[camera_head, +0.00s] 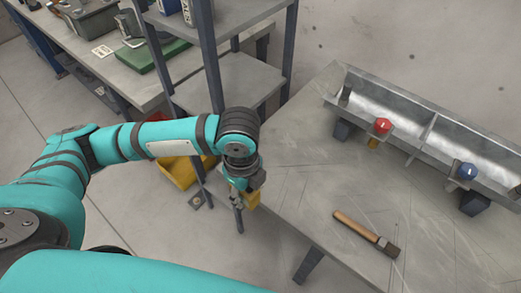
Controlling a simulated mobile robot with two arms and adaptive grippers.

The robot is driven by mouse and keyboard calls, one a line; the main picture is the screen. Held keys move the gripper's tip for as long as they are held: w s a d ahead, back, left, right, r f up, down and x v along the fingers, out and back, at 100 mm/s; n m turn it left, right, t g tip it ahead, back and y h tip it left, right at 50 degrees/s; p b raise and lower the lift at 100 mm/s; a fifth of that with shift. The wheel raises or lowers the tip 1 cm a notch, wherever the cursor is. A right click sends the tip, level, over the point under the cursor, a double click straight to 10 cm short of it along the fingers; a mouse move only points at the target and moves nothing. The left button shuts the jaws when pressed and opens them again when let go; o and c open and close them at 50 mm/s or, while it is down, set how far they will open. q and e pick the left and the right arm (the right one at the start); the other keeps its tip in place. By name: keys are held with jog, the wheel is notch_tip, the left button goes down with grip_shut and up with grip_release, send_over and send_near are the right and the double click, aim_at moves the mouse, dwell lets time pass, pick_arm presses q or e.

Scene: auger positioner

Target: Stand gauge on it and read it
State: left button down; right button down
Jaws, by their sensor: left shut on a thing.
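My left gripper (238,203) is past the left edge of the grey table, pointing down. It is shut on a small yellow thing (253,199), mostly hidden by the gripper; I cannot tell for sure that this is the gauge. A long metal trough (405,125) with a divider stands along the table's far right side. My right gripper is not in view.
A brush with a wooden handle (358,228) lies on the grey table (310,185); the tabletop around it is clear. A shelf rack (235,82) stands behind my left arm. A yellow bin (178,173) is below the arm. A workbench (85,55) holds boxes and a green case (155,55).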

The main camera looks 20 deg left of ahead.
pick_arm(q)
jog(key=shift+s, duration=0.3)
jog(key=shift+w+a+r+n, duration=0.25)
jog(key=shift+r+n, duration=0.15)
jog(key=shift+n, duration=0.7)
jog(key=w+a+r+n, duration=0.1)
jog(key=a+r+n, duration=0.1)
jog(key=n, duration=0.7)
jog(key=a+r+n, duration=0.1)
jog(key=r+n, duration=0.3)
jog(key=n, duration=0.6)
jog(key=shift+w+a+r, duration=0.3)
jog(key=shift+w+a, duration=0.05)
jog(key=shift+a, duration=0.05)
jog(key=shift+d, duration=0.1)
